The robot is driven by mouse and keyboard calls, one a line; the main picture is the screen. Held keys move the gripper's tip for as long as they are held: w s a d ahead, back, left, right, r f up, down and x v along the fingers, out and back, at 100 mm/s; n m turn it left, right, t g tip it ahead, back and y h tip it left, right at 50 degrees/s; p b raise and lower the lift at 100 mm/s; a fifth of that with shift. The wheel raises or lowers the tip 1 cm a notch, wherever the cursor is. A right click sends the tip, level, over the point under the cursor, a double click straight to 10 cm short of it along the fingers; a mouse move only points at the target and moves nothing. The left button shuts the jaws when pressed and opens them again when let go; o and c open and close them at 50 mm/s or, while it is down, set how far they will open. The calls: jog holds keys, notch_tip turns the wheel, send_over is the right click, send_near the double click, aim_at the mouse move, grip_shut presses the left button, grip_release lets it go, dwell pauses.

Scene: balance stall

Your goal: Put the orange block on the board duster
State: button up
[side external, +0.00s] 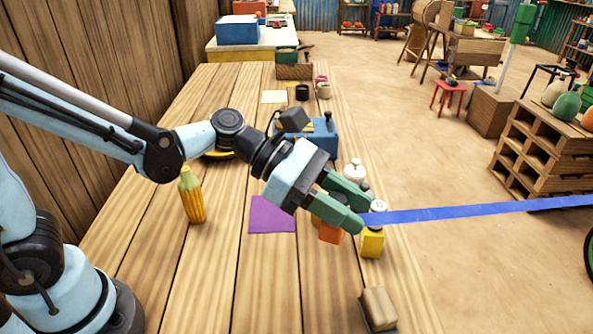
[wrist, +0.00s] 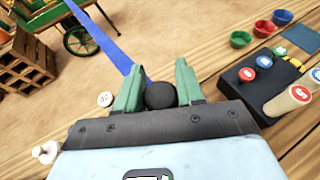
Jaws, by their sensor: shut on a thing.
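The board duster (side external: 379,309), a tan block with a dark underside, lies on the table at the near right edge, apart from the gripper and nearer the camera.
A purple sheet (side external: 271,214) and a yellow corn-like object (side external: 191,197) are to the left. A blue box (side external: 322,140) stands farther back. The table between the purple sheet and the duster is mostly clear.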

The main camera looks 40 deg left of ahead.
jog(key=s+d+r+m+g, duration=0.2)
jog(key=s+d+m+g, duration=0.2)
jog(key=s+d, duration=0.75)
send_over(390, 309)
notch_tip(390, 309, down, 7)
jog(key=shift+h, duration=0.5)
jog(key=shift+f, duration=2.15)
jog(key=shift+f, duration=0.1)
jog(key=o, duration=1.1)
jog(key=shift+c, duration=0.2)
